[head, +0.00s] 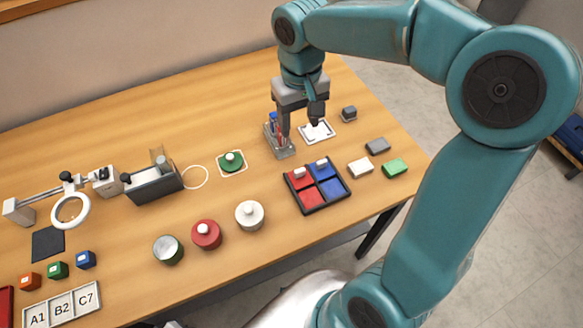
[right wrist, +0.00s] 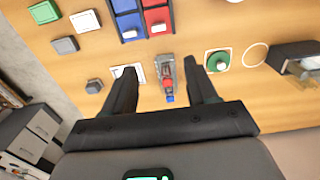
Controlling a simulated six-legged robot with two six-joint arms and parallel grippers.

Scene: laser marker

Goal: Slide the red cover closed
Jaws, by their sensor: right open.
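A black-framed tray (head: 323,208) has a red half and a blue half, each split by a dark line. The red cover (head: 299,182), with a white knob, is at the far end of the red side; it also shows in the right wrist view (right wrist: 156,16). The blue cover (head: 325,170) with its white knob is beside it. My right gripper (head: 300,128) is open and empty, pointing down beyond the tray's far end, apart from the cover. Its two fingers also show in the right wrist view (right wrist: 163,79). My left gripper is out of view.
A grey holder (head: 280,149) with red and blue items stands by the right gripper's fingers. A white-framed plate (head: 317,132) is right of it. White (head: 360,168), green (head: 395,168) and grey (head: 377,146) blocks lie right of the tray. Round lidded pots (head: 249,215) stand left.

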